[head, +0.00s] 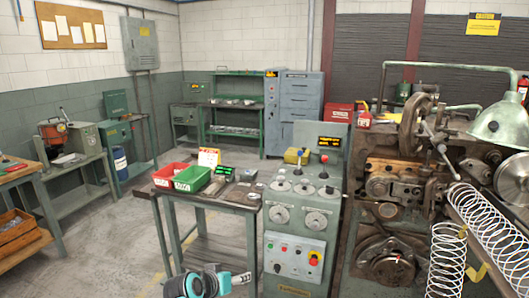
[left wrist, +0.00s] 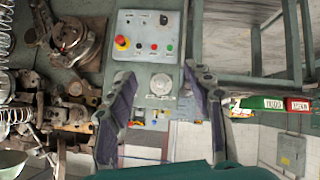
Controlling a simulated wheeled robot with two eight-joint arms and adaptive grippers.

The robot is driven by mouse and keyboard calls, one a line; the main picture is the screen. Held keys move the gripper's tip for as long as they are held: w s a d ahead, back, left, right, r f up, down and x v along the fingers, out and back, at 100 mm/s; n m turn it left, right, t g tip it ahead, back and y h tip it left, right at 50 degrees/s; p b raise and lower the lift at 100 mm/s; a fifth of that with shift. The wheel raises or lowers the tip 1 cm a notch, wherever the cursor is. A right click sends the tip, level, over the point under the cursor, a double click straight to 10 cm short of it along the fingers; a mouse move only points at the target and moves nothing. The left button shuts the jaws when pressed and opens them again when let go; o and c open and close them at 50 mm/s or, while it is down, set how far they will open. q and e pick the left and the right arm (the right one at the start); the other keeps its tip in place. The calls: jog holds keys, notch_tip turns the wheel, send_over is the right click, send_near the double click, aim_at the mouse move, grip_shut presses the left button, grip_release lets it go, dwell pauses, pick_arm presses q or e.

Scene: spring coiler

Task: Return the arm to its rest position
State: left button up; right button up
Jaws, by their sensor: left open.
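My left arm (head: 200,283) shows at the bottom edge of the head view, low in front of the small table and the control cabinet. In the left wrist view my left gripper (left wrist: 159,73) has its two dark fingers spread wide apart, with nothing between them. Behind the fingers is the front of the control cabinet (left wrist: 175,75), with a red knob and several buttons. I cannot tell the distance between fingers and cabinet. My right gripper is in neither view.
The control cabinet (head: 295,245) stands close to my left arm. The small table (head: 215,202) beside it bears a red bin (head: 171,175) and a green bin (head: 192,179). The coiling machine (head: 385,215) and wire springs (head: 447,262) fill the right. Open floor (head: 130,235) lies left of the table.

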pick_arm(q)
jog(key=s+a+f+y, duration=0.1)
jog(key=s+a, duration=0.2)
jog(key=s, duration=0.5)
jog(key=s+a+f+g+y, duration=0.1)
jog(key=s+a, duration=0.2)
jog(key=s, duration=0.6)
jog(key=s+a+n+g+y, duration=0.1)
jog(key=s+a+y, duration=0.1)
jog(key=s, duration=0.6)
jog(key=shift+s+a+f, duration=0.15)
jog(key=shift+a+f, duration=0.25)
jog(key=shift+a, duration=0.1)
